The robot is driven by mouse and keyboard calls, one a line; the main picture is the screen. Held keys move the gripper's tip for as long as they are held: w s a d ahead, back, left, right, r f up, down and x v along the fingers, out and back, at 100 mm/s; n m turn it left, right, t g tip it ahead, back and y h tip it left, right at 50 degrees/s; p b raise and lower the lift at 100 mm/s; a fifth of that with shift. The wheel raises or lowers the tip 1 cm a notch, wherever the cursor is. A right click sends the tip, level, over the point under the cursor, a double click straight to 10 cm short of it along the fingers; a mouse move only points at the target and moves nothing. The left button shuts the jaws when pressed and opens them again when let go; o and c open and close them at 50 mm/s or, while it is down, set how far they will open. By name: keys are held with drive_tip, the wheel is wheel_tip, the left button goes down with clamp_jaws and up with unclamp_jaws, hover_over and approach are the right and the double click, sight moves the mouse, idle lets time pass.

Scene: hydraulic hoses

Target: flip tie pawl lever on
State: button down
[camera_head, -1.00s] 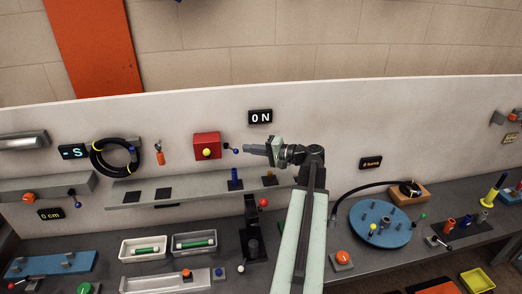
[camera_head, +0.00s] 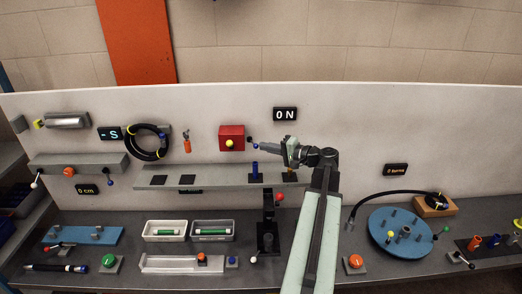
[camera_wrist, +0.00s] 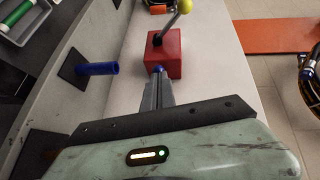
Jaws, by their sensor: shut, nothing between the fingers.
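No label marks the tie pawl lever. A red box (camera_head: 232,132) on the back panel carries a lever with a yellow ball (camera_head: 230,144), and a small lever with a blue ball (camera_head: 256,146) sticks out at its right side. My gripper (camera_head: 263,147) is shut and empty, its tips at or just beside the blue ball; contact cannot be told. In the wrist view, the closed fingers (camera_wrist: 157,92) point at the red box (camera_wrist: 166,52), with the blue ball (camera_wrist: 159,70) just past the tips and mostly hidden. The yellow ball (camera_wrist: 184,6) stands on its rod beyond.
A grey shelf (camera_head: 215,177) with an upright blue peg (camera_head: 255,170) lies below my gripper. A "0 N" display (camera_head: 285,115) hangs above. A black stand with a red ball (camera_head: 280,196) rises below the shelf. The panel right of my arm is mostly bare.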

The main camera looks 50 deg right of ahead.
drive_tip(key=a, duration=0.2)
drive_tip(key=w+a, duration=0.1)
drive_tip(key=a, duration=0.1)
drive_tip(key=shift+w, duration=0.15)
